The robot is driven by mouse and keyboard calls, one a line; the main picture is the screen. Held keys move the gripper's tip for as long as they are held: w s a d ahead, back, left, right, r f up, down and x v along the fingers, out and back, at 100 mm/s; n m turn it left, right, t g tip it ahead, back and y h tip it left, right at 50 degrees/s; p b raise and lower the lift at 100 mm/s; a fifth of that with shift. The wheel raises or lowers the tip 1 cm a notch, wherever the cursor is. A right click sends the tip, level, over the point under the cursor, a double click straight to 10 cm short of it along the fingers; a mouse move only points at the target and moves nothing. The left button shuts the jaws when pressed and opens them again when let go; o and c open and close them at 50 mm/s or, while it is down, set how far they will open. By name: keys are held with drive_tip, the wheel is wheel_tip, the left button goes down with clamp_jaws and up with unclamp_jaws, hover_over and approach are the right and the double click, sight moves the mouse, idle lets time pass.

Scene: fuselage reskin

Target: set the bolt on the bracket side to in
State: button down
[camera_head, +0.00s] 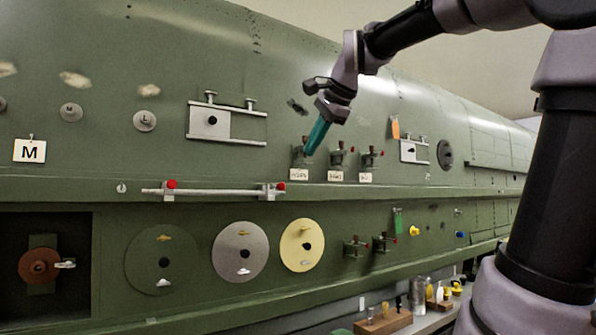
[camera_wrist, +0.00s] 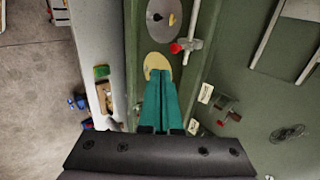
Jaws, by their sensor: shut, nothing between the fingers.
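My gripper (camera_head: 310,150) is shut and empty, its teal fingers pointing down and left in front of the green fuselage; the fingers also show in the wrist view (camera_wrist: 160,75). In the head view the fingertips overlap the leftmost of three small labelled fittings (camera_head: 299,162); I cannot tell if they touch. The middle fitting (camera_head: 337,157) and right fitting (camera_head: 369,160) have red knobs. Their labels are too small to read, so I cannot tell which is the bracket-side bolt. A long rail (camera_head: 215,192) has red-knobbed clamps at both ends. Two similar fittings (camera_head: 355,246) sit lower.
Three round discs (camera_head: 240,262) are mounted below the rail. A slotted plate (camera_head: 228,125) is at upper left. A bench with wooden blocks (camera_head: 383,321) stands below right. The wrist view shows floor (camera_wrist: 35,110) at left.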

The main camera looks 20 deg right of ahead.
sight(283, 184)
drive_tip(key=shift+w+r+x, duration=0.3)
drive_tip(key=shift+x, duration=1.85)
drive_tip(key=shift+w+r+x, duration=0.25)
drive_tip(key=shift+r+x, duration=0.05)
drive_tip(key=shift+x, duration=1.8)
drive_tip(key=shift+w+r+x, duration=0.3)
drive_tip(key=shift+x, duration=1.85)
drive_tip(key=shift+a, duration=0.2)
drive_tip(key=shift+w+a, duration=0.2)
drive_tip(key=shift+w, duration=0.5)
drive_tip(key=shift+w+a, duration=0.25)
drive_tip(key=shift+w, duration=0.45)
